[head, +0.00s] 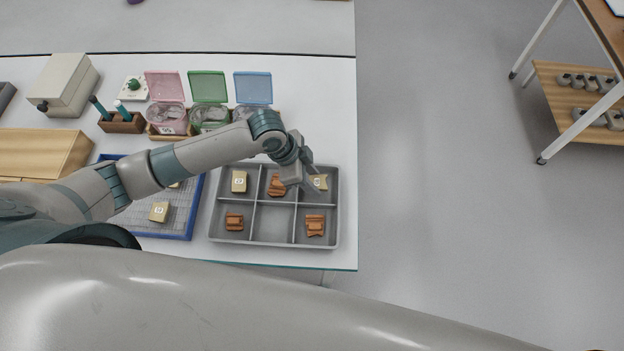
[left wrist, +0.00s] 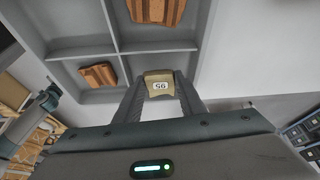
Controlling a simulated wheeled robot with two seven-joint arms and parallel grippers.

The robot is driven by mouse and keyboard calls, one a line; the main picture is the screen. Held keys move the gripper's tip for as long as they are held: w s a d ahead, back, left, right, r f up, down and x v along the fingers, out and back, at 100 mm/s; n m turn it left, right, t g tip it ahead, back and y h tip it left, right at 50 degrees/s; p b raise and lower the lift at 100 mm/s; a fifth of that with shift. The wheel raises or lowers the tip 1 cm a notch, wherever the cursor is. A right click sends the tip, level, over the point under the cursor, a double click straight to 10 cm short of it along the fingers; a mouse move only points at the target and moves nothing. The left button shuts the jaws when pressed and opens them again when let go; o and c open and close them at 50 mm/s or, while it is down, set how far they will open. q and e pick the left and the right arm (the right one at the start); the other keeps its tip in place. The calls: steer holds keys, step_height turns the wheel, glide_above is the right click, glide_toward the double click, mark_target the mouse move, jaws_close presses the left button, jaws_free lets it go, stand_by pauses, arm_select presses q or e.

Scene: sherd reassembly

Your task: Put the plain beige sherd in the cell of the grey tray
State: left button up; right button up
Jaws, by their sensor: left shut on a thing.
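The beige sherd (head: 320,182) with a white number label is between the fingers of my left gripper (head: 314,184), which is shut on it. It shows in the left wrist view (left wrist: 158,86) between the two fingertips. The gripper is at the back right cell of the grey tray (head: 273,239). I cannot tell whether the sherd touches the cell floor. Another beige sherd (head: 239,181) lies in the back left cell. Orange-brown sherds lie in the back middle (head: 277,186), front left (head: 234,221) and front right (head: 314,225) cells. My right gripper is not in view.
The front middle cell is empty. A blue-rimmed tray (head: 192,220) to the left holds a beige sherd (head: 158,212), partly behind my arm. Pink, green (head: 208,88) and blue lidded boxes stand behind. The table's right edge is close to the grey tray.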

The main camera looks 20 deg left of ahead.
arm_select(q)
steer(key=shift+f, duration=0.85)
steer(key=shift+f, duration=0.2)
steer(key=o, duration=1)
steer(key=shift+o, duration=0.2)
steer(key=shift+r, duration=0.1)
steer(key=shift+r, duration=0.15)
steer(key=b+v, duration=0.2)
steer(key=v, duration=1)
steer(key=shift+s, duration=0.1)
